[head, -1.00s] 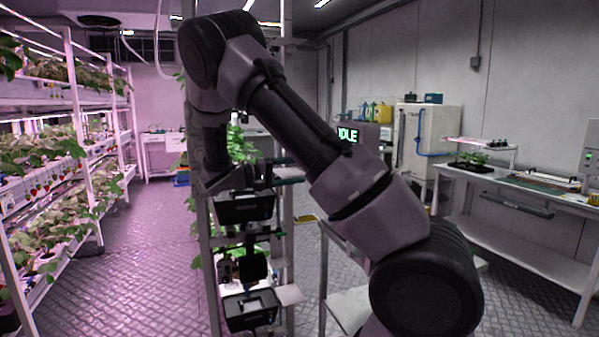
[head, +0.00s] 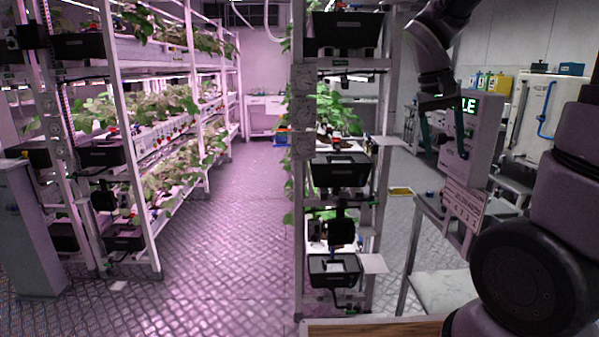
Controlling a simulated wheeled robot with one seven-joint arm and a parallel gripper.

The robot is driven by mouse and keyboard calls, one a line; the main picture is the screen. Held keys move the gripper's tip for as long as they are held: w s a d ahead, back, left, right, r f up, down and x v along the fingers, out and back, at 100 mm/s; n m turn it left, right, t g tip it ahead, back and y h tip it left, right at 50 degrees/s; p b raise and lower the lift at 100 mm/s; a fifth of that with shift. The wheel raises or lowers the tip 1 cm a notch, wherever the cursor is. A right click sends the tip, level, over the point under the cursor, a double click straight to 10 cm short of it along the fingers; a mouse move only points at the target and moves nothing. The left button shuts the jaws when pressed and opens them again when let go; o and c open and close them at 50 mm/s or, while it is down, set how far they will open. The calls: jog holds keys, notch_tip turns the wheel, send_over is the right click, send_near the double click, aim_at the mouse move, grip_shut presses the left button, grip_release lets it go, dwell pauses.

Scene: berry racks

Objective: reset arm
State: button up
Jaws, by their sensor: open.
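My gripper (head: 444,132) hangs at the upper right of the head view, pointing down with its fingers apart. I see nothing between them. It hangs in front of or beside a grey device with a green lit display (head: 474,150); the gap between them is hard to judge. My arm bends out of the top of the picture, and its large dark joint fills the lower right.
A rack post with black trays (head: 340,172) stands at the centre, left of my gripper. Plant racks (head: 165,140) line the left side. The aisle floor (head: 220,230) between is clear. A white cabinet (head: 530,110) stands at the right. A wooden edge (head: 375,328) shows at the bottom.

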jog(key=s+a+r+t+y, duration=0.5)
jog(key=s+a+r+t, duration=0.1)
jog(key=s+r+t, duration=0.1)
jog(key=shift+s+a+r+m, duration=0.25)
jog(key=shift+s+r+m, duration=0.05)
jog(key=shift+s+r, duration=0.35)
dwell(1.2)
